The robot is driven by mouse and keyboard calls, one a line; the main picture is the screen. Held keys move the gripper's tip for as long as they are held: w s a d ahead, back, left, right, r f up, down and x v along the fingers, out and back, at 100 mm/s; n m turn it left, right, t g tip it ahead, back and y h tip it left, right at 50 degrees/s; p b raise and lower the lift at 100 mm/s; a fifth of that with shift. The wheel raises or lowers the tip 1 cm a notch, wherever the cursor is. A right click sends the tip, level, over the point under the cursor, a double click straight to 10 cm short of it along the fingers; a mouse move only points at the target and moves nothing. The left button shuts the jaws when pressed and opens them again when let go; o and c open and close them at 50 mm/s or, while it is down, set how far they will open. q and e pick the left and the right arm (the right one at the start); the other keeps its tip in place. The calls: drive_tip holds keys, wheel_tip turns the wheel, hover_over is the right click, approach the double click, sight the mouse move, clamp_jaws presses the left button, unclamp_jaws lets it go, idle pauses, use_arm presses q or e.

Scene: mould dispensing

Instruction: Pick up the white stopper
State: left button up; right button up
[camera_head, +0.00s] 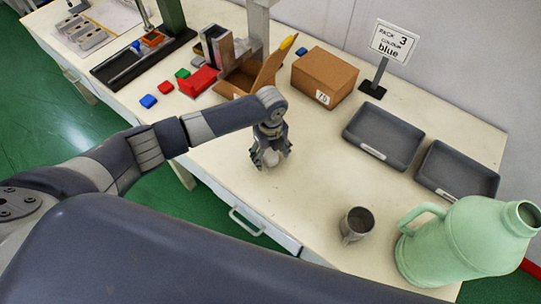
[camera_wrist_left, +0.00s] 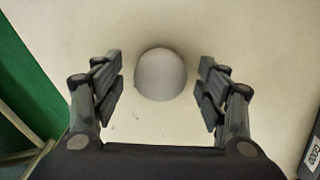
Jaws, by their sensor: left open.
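The white stopper (camera_wrist_left: 160,74) shows as a pale, rounded piece on the table in the left wrist view. It lies between the two open fingers of my left gripper (camera_wrist_left: 160,90), with a gap on each side. In the head view my left gripper (camera_head: 269,157) points down at the table, and the stopper (camera_head: 271,158) shows partly between its fingers. I cannot tell how far the fingertips are above the table. My right gripper is not in view.
A grey metal mug (camera_head: 357,225) and a green jug (camera_head: 455,243) stand at the right. Two dark trays (camera_head: 384,137) (camera_head: 457,172) lie behind them. A closed carton (camera_head: 324,77), an open carton (camera_head: 262,75) and coloured blocks (camera_head: 199,81) are farther back. The table around the gripper is clear.

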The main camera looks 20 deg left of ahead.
use_arm(q)
drive_tip(key=shift+f, duration=0.25)
drive_tip(key=c, duration=1)
drive_tip(key=shift+o, duration=0.2)
drive_tip(key=shift+r, duration=0.15)
